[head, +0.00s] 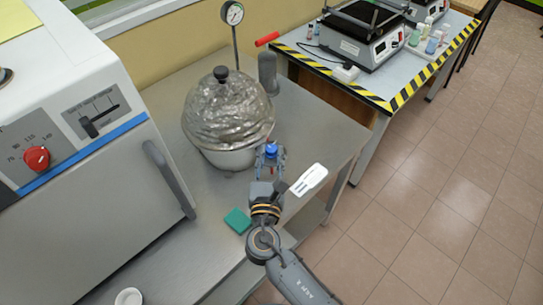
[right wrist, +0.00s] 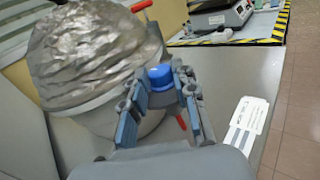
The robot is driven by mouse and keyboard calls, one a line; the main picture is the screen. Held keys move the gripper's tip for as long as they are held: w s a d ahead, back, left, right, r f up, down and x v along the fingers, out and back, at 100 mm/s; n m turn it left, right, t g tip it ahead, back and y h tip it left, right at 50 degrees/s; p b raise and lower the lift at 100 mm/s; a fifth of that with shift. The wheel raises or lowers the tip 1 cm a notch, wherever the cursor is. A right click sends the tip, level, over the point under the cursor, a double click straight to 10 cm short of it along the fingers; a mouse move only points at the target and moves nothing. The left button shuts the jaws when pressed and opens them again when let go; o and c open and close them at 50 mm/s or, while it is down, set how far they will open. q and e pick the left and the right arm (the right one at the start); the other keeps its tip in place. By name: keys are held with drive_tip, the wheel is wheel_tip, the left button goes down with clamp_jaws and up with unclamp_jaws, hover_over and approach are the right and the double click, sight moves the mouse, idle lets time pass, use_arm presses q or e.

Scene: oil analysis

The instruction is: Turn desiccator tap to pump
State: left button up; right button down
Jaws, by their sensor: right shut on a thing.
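The desiccator (head: 228,115) is a round vessel with a crumpled silver cover and a black top knob, on the grey bench. Its blue tap (head: 271,149) is on the near right side; it also shows in the right wrist view (right wrist: 160,77). My right gripper (head: 269,158) is shut on the tap, with one finger on each side; it fills the middle of the right wrist view (right wrist: 166,92). The tap's lower part is hidden by the fingers. A small red piece (right wrist: 182,122) shows beside the right finger. My left gripper is not in view.
A white card (head: 308,180) is right of my gripper. A gauge (head: 232,14) and a grey cylinder with red handle (head: 267,70) stand behind. A white oven (head: 95,130) with a bar handle is left. A green block (head: 237,221) lies near the front edge.

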idle(0.3)
drive_tip(key=c, duration=1)
unclamp_jaws()
drive_tip(key=shift+c, duration=0.2)
drive_tip(key=shift+s, duration=0.15)
drive_tip(key=s+a, duration=0.1)
drive_tip(key=s, duration=1)
drive_tip(key=shift+s, duration=0.4)
